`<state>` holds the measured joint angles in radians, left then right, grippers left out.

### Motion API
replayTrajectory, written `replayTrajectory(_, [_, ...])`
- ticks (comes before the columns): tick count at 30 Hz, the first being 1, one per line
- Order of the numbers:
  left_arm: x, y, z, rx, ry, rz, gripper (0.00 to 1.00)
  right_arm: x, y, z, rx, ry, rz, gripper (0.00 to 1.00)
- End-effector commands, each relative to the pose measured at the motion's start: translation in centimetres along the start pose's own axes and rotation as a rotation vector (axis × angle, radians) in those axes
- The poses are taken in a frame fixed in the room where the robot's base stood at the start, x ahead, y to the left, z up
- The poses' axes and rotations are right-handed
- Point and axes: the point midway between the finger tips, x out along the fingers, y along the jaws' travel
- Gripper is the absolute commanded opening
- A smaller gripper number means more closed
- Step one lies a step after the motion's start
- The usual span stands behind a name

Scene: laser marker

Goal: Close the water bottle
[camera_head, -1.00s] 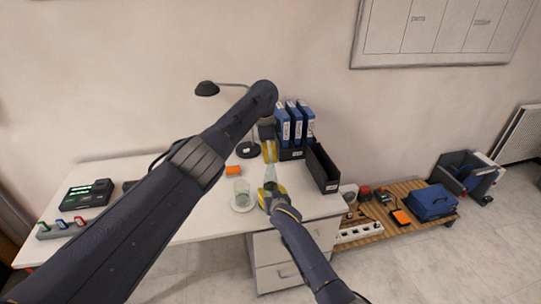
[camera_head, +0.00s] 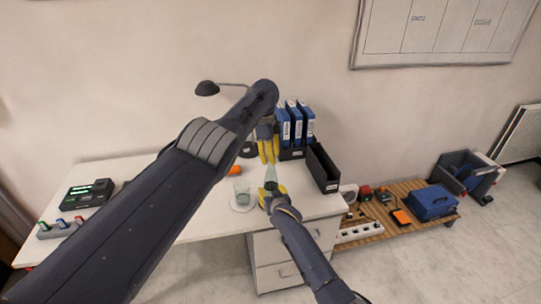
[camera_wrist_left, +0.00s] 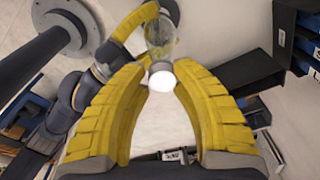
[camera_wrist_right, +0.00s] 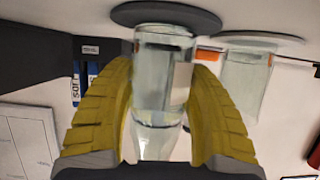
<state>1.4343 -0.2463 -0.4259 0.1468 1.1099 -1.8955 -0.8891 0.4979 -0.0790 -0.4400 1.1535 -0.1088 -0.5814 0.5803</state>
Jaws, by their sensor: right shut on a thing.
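The clear water bottle (camera_head: 270,182) stands near the desk's right front edge, with its neck up. My right gripper (camera_head: 271,191) is shut around it; the right wrist view shows the clear body (camera_wrist_right: 163,85) between the yellow fingers. My left gripper (camera_head: 268,158) is just above the neck, pointing down, with its fingers apart. In the left wrist view, a white round cap (camera_wrist_left: 162,80) shows between the left fingertips, in line with the bottle (camera_wrist_left: 160,38). The cap hides the bottle's mouth, and I cannot tell whether the cap sits fully on the neck.
A glass (camera_head: 242,190) stands on a white coaster left of the bottle. An orange item (camera_head: 234,170) is behind it. A black open box (camera_head: 323,168) and blue binders (camera_head: 296,122) stand at the right back. A desk lamp (camera_head: 208,88) is behind my left arm.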

Motion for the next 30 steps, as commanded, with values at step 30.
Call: replayTrajectory(30, [-4.7, -0.1, -0.5, -0.001, -0.001, -0.003, 0.35, 0.0, -0.1, -0.1, 0.002, 0.002, -0.001, 0.00])
